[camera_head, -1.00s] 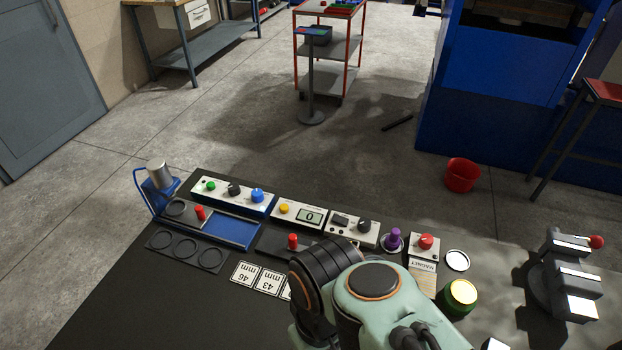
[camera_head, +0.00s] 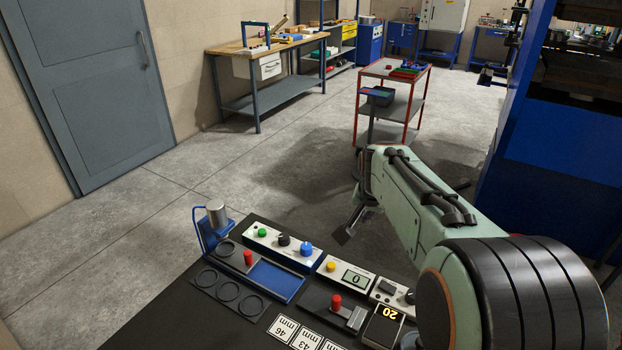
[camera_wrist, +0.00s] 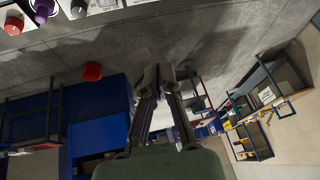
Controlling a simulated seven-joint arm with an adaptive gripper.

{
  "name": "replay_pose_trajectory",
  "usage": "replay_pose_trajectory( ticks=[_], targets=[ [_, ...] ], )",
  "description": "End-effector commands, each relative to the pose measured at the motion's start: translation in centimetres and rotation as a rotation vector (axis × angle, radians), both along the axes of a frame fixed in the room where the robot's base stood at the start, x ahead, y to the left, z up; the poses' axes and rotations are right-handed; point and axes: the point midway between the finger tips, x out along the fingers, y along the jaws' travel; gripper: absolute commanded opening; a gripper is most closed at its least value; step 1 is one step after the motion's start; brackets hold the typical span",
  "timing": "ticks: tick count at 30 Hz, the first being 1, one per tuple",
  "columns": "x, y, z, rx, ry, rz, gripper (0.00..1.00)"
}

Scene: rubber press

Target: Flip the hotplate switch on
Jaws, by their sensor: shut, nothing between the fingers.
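A white control box (camera_head: 393,297) with a dark rocker switch (camera_head: 388,287) and a dark knob sits on the black bench. My arm hides its right end. A display reading 20 (camera_head: 383,325) stands just in front of it. In the wrist view a white panel with ON/OFF lettering (camera_wrist: 106,4) is cut off at the top edge. I cannot tell for sure which control is the hotplate's. My gripper (camera_head: 345,236) is shut and empty, raised beyond the bench's control boxes and apart from the switch. Its fingers (camera_wrist: 158,72) point over open floor in the wrist view.
A white box with green, black and blue knobs (camera_head: 279,248) and a box reading 0 (camera_head: 347,276) stand left of the switch. The rolling cart (camera_head: 392,108) is beyond the bench.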

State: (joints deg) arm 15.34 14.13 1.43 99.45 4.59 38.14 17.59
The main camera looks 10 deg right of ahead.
Motion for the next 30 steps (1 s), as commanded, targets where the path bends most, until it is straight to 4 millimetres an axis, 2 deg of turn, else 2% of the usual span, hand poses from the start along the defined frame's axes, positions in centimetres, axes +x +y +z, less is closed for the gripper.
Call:
replay_pose_trajectory(
  ticks=[1,3,6,9,12,24,30],
  targets=[
    [0.9,-1.8,-2.0,0.007,0.026,-0.037,0.0],
    [1.4,-3.8,-4.5,0.018,0.063,-0.075,0.0],
    [1.1,-5.7,-7.9,0.04,0.122,-0.116,0.0],
    [0.2,-6.8,-10.5,0.061,0.172,-0.143,0.0],
    [-0.3,-7.5,-11.5,0.069,0.192,-0.16,0.0],
    [-0.4,-7.7,-11.6,0.07,0.19,-0.165,0.0],
    [0.1,-8.1,-14.1,0.071,0.194,-0.165,0.0]
  ],
)
